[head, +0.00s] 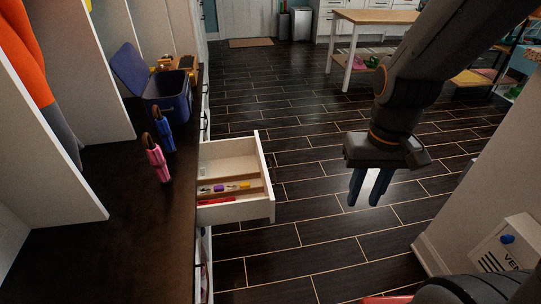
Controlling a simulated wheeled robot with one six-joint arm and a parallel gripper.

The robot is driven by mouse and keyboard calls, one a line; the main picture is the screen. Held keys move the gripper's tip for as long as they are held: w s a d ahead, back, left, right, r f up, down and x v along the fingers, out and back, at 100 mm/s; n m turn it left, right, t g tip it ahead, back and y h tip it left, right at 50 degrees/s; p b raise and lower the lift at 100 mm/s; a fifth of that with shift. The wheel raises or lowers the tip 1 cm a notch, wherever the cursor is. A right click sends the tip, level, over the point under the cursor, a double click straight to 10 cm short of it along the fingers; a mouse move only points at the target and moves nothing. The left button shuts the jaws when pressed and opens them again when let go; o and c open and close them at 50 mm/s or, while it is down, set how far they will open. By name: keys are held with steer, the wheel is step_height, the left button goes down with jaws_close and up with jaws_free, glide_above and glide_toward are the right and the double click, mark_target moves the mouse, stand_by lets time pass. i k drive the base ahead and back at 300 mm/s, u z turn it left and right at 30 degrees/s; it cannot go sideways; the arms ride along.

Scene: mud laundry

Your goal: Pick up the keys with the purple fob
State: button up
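The keys with the purple fob (219,188) lie in the open pale drawer (263,172), in a narrow front section behind a divider. Other small items lie in the same row, including one with a yellow fob (244,185). The metal parts are too small to make out clearly. My gripper (365,197) hangs over the floor to the right of the drawer, fingers pointing down.
A table (372,17) stands at the back. The tiled floor right of the drawer is clear.

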mark_target(218, 188)
steer(key=z, duration=0.55)
steer(key=i, duration=2.2)
steer(key=u, duration=2.4)
